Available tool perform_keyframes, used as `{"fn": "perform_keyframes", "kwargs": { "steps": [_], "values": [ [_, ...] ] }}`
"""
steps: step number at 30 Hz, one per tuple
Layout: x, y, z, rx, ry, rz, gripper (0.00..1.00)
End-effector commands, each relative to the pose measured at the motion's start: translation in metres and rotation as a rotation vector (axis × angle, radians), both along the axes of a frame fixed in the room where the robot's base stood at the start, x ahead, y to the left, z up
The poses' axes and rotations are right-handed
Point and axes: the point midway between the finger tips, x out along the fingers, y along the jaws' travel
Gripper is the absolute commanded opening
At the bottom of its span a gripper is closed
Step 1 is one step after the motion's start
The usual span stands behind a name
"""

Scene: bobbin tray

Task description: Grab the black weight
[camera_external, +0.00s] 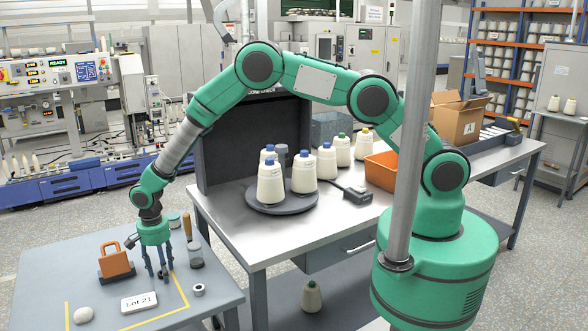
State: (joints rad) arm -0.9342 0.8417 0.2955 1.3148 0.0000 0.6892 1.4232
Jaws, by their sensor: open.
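My gripper (160,275) is open and points down over the small grey table (50,285) at the lower left. Its dark fingers reach close to the tabletop. I cannot make out a separate black weight clearly. A small dark shape shows at the fingertips, but I cannot tell it from the fingers. An orange block-like thing with a handle (115,262) stands on a dark base just left of the gripper.
A "Lot 21" card (139,302) and a pale stone (83,315) lie in front.

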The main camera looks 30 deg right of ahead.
Motion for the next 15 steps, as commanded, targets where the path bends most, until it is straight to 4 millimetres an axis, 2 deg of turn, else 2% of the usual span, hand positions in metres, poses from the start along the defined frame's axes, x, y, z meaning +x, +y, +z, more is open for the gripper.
{"fn": "perform_keyframes", "kwargs": {
  "steps": [10,11,15],
  "values": [
    [0.0,-0.0001,0.0002,0.0,0.0,0.0,0.5],
    [0.0,-0.0001,0.0002,0.0,0.0,0.0,0.48],
    [0.0,-0.0001,0.0002,0.0,0.0,0.0,0.2]
  ]
}}
